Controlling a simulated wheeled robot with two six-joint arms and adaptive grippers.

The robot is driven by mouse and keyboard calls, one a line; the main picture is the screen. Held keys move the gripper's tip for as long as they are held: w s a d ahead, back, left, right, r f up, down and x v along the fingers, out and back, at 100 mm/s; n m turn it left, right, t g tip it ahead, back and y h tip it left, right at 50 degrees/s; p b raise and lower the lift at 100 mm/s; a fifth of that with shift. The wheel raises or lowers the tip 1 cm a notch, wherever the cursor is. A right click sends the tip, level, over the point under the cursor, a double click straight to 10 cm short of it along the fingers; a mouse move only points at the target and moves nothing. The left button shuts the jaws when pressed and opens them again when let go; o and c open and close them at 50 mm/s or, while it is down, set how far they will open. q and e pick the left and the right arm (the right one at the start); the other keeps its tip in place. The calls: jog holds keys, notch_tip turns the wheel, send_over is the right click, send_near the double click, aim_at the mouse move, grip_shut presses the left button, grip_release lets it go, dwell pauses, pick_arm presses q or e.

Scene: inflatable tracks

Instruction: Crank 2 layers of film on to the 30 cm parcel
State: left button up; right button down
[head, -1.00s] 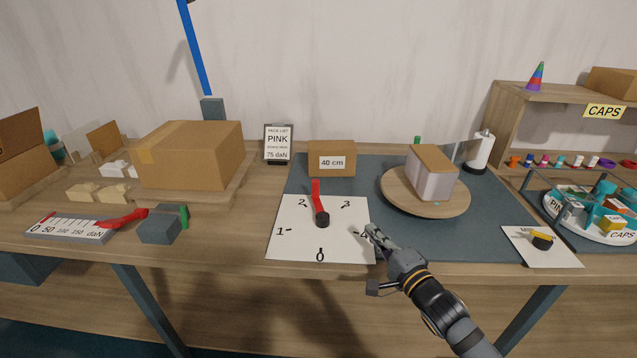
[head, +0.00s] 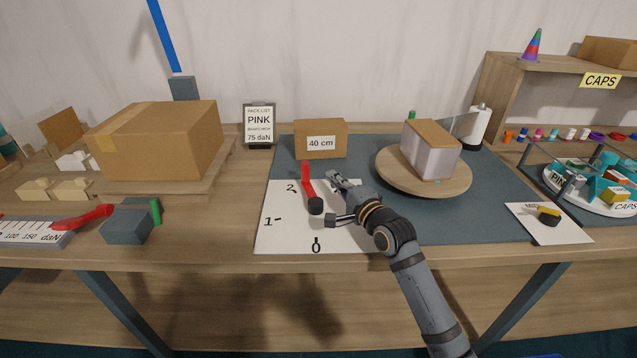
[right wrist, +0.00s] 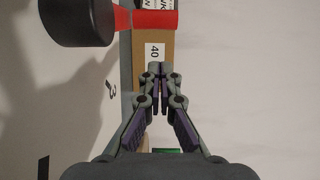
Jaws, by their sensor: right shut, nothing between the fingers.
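A box labelled 40 cm (head: 320,145) stands behind the dial. A white film roll (head: 474,128) stands behind the turntable. A yellow-black knob (head: 549,215) is on a card at right. A large carton (head: 165,150) stands at left.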

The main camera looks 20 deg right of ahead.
jog(key=w+a, duration=0.2)
jog(key=a, duration=0.1)
jog(key=shift+w, duration=0.25)
jog(key=shift+w+a, duration=0.15)
jog(key=shift+a, duration=0.1)
pick_arm(q)
jog(key=shift+s+f, duration=0.15)
jog(key=shift+s, duration=0.4)
